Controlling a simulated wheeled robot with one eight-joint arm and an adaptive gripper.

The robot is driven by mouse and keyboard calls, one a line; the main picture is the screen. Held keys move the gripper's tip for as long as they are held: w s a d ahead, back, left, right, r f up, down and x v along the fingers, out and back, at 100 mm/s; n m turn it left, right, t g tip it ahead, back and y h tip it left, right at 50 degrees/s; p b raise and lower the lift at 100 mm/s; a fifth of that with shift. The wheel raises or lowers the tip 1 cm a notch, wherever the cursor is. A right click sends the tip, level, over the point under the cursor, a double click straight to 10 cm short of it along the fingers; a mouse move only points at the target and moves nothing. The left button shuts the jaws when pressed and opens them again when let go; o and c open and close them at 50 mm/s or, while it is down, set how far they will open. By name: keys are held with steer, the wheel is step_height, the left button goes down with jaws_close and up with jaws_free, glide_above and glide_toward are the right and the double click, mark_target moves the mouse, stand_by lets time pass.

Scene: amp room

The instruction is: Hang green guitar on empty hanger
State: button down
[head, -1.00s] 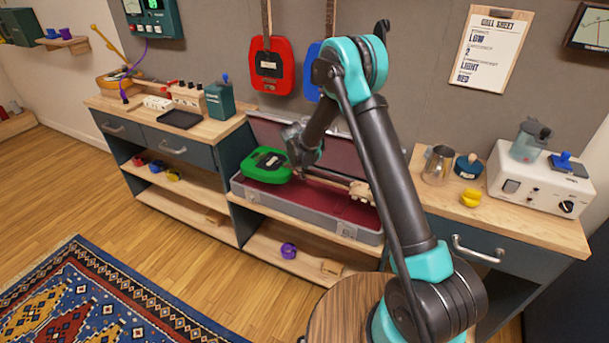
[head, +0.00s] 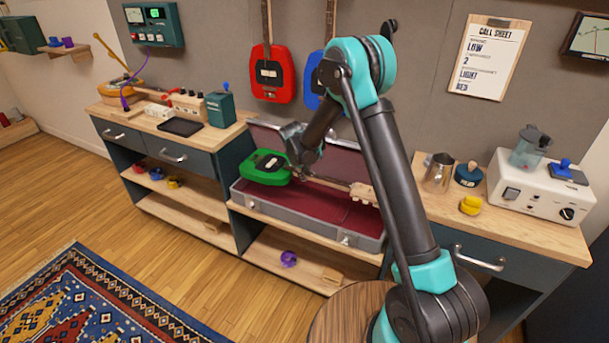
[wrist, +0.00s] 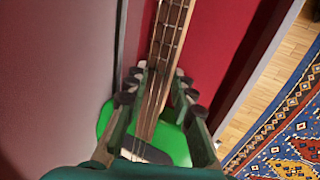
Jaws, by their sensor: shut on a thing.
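The green guitar (head: 264,167) lies roughly level over the open grey case, its body to the left and its pale headstock to the right. My gripper (head: 302,172) is at its neck, close to the body, partly hidden by my arm in the head view. In the wrist view my gripper (wrist: 163,85) has its fingers on both sides of the neck, shut on it, with the green body (wrist: 178,146) below. The guitar looks slightly raised above the red lining.
A red guitar (head: 272,78) and a partly hidden blue guitar (head: 312,72) hang on the wall behind. The open case (head: 300,217) sits on a low shelf between two counters. A steel jug (head: 438,172) and a white machine (head: 541,187) stand on the right counter.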

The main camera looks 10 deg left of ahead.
steer(key=s+a, duration=0.2)
steer(key=s, duration=0.5)
steer(key=shift+s+a, duration=0.25)
steer(key=shift+a, duration=0.1)
stand_by(0.7)
